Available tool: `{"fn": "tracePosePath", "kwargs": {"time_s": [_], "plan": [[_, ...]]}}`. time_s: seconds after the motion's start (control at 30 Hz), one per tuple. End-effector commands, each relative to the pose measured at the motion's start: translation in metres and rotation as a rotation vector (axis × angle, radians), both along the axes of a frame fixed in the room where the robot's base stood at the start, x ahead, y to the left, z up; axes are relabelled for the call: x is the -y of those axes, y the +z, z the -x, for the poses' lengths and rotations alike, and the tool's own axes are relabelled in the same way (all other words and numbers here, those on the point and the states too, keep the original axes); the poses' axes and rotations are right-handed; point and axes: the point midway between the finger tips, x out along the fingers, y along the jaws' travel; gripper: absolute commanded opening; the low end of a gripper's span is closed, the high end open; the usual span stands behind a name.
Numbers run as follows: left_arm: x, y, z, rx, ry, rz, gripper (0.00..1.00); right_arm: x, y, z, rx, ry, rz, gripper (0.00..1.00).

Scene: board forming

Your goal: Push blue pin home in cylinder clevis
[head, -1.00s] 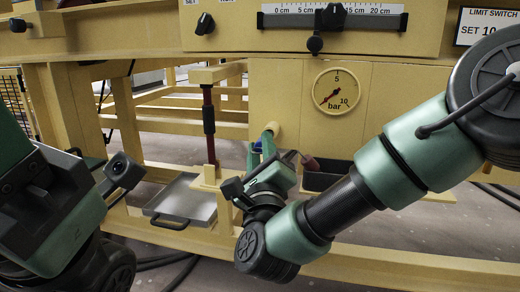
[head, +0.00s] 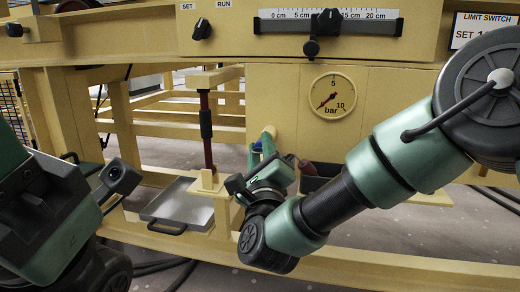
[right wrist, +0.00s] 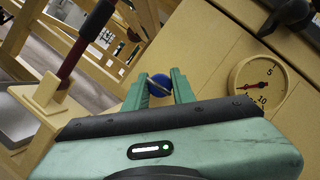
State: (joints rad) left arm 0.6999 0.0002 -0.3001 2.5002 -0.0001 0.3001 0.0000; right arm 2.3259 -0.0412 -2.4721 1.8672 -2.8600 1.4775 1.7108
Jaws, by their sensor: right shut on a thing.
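The blue pin's round head (right wrist: 160,84) shows between the two green fingers of my right gripper (right wrist: 160,88) in the right wrist view. The gripper is shut on it. In the head view a small patch of the blue pin (head: 257,147) shows beside my right gripper (head: 266,146), low in front of the wooden panel. The pin's shaft and the clevis around it are hidden, so I cannot tell how deep the pin sits. My left arm is at the left edge of the head view; its gripper fingers are not seen.
A red and black upright rod (head: 206,130) stands on a wooden block left of my right gripper. A grey tray (head: 180,207) lies below it. A pressure gauge (head: 332,95) is on the panel above right. A dark bin (head: 313,184) is partly behind my right arm.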

Motion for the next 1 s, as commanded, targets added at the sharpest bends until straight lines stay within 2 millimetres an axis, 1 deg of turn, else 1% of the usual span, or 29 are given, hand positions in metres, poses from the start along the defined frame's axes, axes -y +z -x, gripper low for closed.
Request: {"fn": "tracePosePath", "kwargs": {"time_s": [0.63,0.67,0.7,0.73,1.0], "plan": [[0.000,0.000,0.000,0.000,0.000,0.000,0.50,0.004,0.001,-0.016,0.002,-0.001,0.000,0.00],[0.000,0.000,0.000,0.000,0.000,0.000,0.50,0.004,0.001,-0.015,0.002,-0.001,0.000,0.33],[0.000,0.000,0.000,0.000,0.000,0.000,0.50,0.004,0.001,-0.015,0.002,-0.001,0.000,0.45],[0.000,0.000,0.000,0.000,0.000,0.000,0.50,0.004,0.001,-0.015,0.002,0.000,-0.001,0.51],[0.000,0.000,0.000,0.000,0.000,0.000,0.50,0.004,0.000,-0.015,0.000,0.000,0.000,0.51]]}}
